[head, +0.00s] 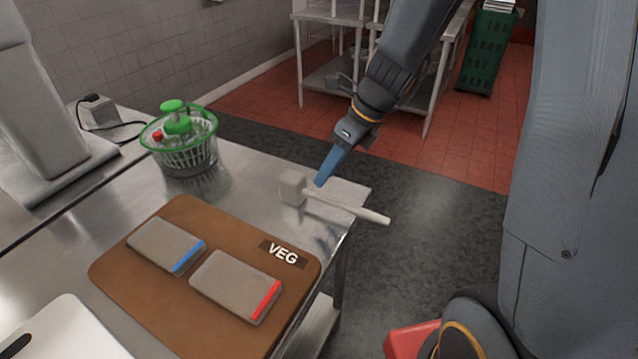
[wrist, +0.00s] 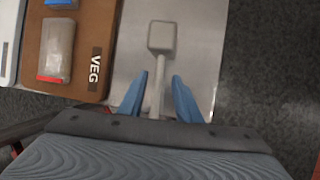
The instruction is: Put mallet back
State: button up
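A pale mallet (head: 293,187) with a block head and a straight handle is at the right end of the steel table (head: 235,185), its handle reaching past the table edge. It also shows in the wrist view (wrist: 162,38), head pointing away from me. My gripper (head: 319,184) is over the handle, close to the head. In the wrist view the blue fingers of my gripper (wrist: 160,82) are apart, one on each side of the handle, with gaps visible. Whether the fingertips are level with the handle I cannot tell.
A brown board (head: 185,285) marked VEG holds two lidded containers (head: 236,285). A green-topped salad spinner (head: 180,140) stands behind it. A white board (head: 65,335) is at the front left. A shelf rack (head: 432,110) and green crate (head: 488,50) stand on the floor beyond.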

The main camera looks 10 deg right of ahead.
jog(key=w+v, duration=0.1)
jog(key=v, duration=0.4)
jog(key=s+n, duration=0.2)
jog(key=n, duration=0.1)
jog(key=s+d+f+n+h, duration=0.1)
jog(key=s+n, duration=0.1)
jog(key=n, duration=0.1)
jog(key=s+d+f+n+h, duration=0.1)
jog(key=n, duration=0.1)
jog(key=shift+s+d+n, duration=0.1)
jog(key=shift+s+n, duration=0.3)
jog(key=s+d+f+n+h, duration=0.2)
jog(key=s+n, duration=0.3)
jog(key=n, duration=1.2)
jog(key=shift+s+d+f+t+h, duration=0.25)
jog(key=shift+s+d+t+h, duration=0.05)
jog(key=shift+h, duration=0.1)
